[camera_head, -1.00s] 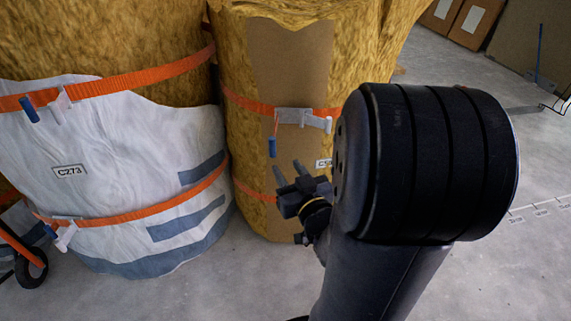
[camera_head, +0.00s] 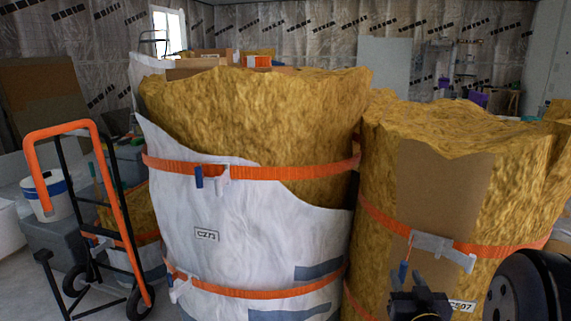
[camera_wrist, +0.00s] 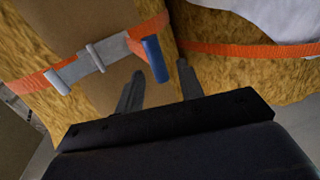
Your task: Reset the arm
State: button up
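My gripper (camera_head: 420,305) is at the lower right of the head view, in front of the right-hand roll of yellow insulation (camera_head: 525,195). In the wrist view, my gripper (camera_wrist: 158,82) has its two dark fingers spread apart with nothing between them. Beyond the fingers are the roll's brown cardboard strip (camera_wrist: 105,105), an orange strap (camera_wrist: 30,84) with a grey buckle (camera_wrist: 92,60), and the blue strap end (camera_wrist: 155,58). I cannot tell the exact gap between the fingers and the roll.
A white-wrapped insulation roll (camera_head: 240,225) labelled C273 stands at the centre. An orange and black hand truck (camera_head: 118,205) stands left of it, with a white bucket (camera_head: 45,195) behind. A foil-covered wall (camera_head: 300,35) closes the back. Some floor shows at lower left.

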aim_at(405, 272)
jog(key=w, duration=0.4)
jog(key=shift+d, duration=0.35)
jog(key=shift+w+d, duration=0.4)
jog(key=shift+w, duration=0.25)
